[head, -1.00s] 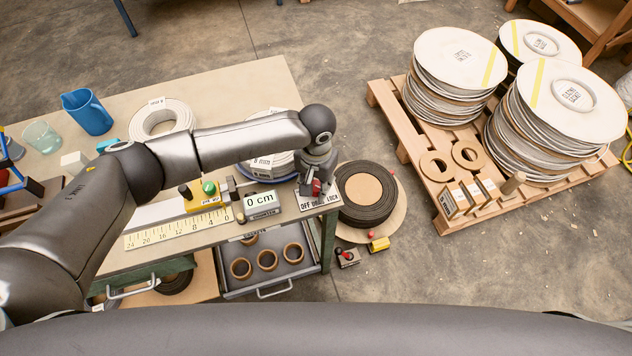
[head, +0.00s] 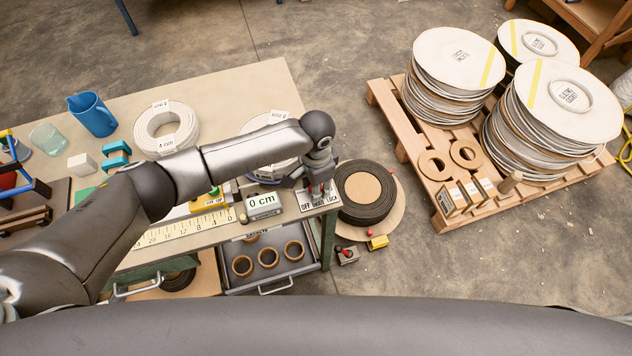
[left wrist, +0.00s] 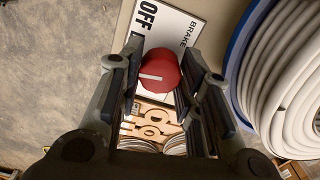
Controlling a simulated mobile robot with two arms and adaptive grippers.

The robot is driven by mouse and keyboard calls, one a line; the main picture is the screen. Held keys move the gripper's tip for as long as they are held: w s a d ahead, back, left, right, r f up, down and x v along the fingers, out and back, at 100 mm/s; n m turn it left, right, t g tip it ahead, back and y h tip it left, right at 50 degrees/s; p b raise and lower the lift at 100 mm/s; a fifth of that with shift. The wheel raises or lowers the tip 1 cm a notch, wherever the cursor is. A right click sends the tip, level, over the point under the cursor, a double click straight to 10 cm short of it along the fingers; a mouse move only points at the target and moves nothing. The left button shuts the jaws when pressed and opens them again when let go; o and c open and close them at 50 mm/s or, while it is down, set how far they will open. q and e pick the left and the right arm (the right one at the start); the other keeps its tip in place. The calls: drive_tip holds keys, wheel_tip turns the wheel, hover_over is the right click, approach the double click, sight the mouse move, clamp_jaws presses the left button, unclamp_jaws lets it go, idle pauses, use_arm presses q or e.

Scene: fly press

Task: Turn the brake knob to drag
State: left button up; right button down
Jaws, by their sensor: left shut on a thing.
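The brake knob (left wrist: 158,72) is red and round with a white pointer mark. In the left wrist view the mark points left, toward one finger. The knob sits at a white plate (left wrist: 177,28) reading BRAKE and OFF; fingers hide its other words there. In the head view the plate (head: 320,199) reads OFF, DRAG, LOCK at the bench's right corner. My left gripper (left wrist: 162,80) is shut on the knob, a finger on either side. It also shows in the head view (head: 317,188), coming down from above. My right gripper is not in view.
A 0 cm display (head: 263,203) and a ruler (head: 185,229) lie left of the plate. A white coil (head: 167,130) and a blue jug (head: 92,114) stand on the bench. An open drawer (head: 277,284) juts out below. A dark reel (head: 364,193) lies right of the bench.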

use_arm(q)
drive_tip(key=shift+m, duration=0.9)
drive_tip(key=o, duration=1)
wheel_tip(320, 180, up, 12)
drive_tip(key=shift+r, duration=0.1)
